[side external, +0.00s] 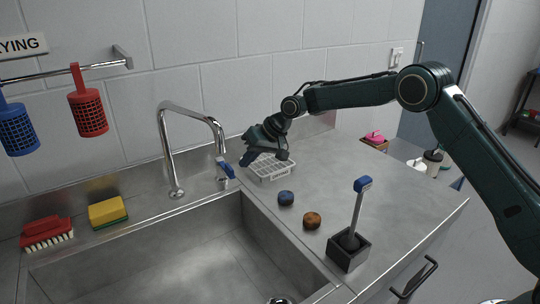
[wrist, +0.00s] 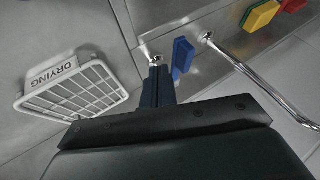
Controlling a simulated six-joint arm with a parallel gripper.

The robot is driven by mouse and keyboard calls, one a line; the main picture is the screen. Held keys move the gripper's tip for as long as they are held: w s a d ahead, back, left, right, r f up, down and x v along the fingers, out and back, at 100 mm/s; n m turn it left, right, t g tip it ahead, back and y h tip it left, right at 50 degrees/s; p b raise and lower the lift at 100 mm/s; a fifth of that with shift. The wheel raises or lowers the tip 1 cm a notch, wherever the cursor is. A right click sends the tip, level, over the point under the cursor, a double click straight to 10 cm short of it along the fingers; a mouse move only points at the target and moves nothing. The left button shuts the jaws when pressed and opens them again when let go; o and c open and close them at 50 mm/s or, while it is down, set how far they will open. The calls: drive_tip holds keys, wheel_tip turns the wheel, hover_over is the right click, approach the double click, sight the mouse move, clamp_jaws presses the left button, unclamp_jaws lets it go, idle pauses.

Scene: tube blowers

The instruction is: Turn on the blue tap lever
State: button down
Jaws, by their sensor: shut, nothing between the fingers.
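The blue tap lever (side external: 226,169) sits on a short chrome valve body to the right of the tap spout's base, at the back of the sink. In the wrist view the lever (wrist: 182,57) shows as a blue paddle just right of my fingertips. My gripper (side external: 246,160) is shut and empty, just right of the lever and low over the counter. In the wrist view my dark blue gripper fingers (wrist: 157,75) are together. A small gap seems to lie between them and the lever. The chrome tap spout (side external: 190,109) arches over the sink.
A white DRYING rack (wrist: 75,88) is beside my gripper; in the side view the rack (side external: 271,168) stands on the counter. Blue (side external: 286,198) and brown (side external: 312,221) scrubbers and a brush in a holder (side external: 348,252) stand nearer. A sponge (side external: 108,212) is left.

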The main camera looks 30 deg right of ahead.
drive_tip(key=shift+w+a, duration=0.1)
drive_tip(key=shift+a, duration=0.95)
drive_tip(key=shift+a, duration=0.95)
drive_tip(key=shift+d, duration=0.1)
approach(232, 168)
drive_tip(key=s+d, duration=0.1)
drive_tip(key=d, duration=0.2)
drive_tip(key=shift+v, duration=0.95)
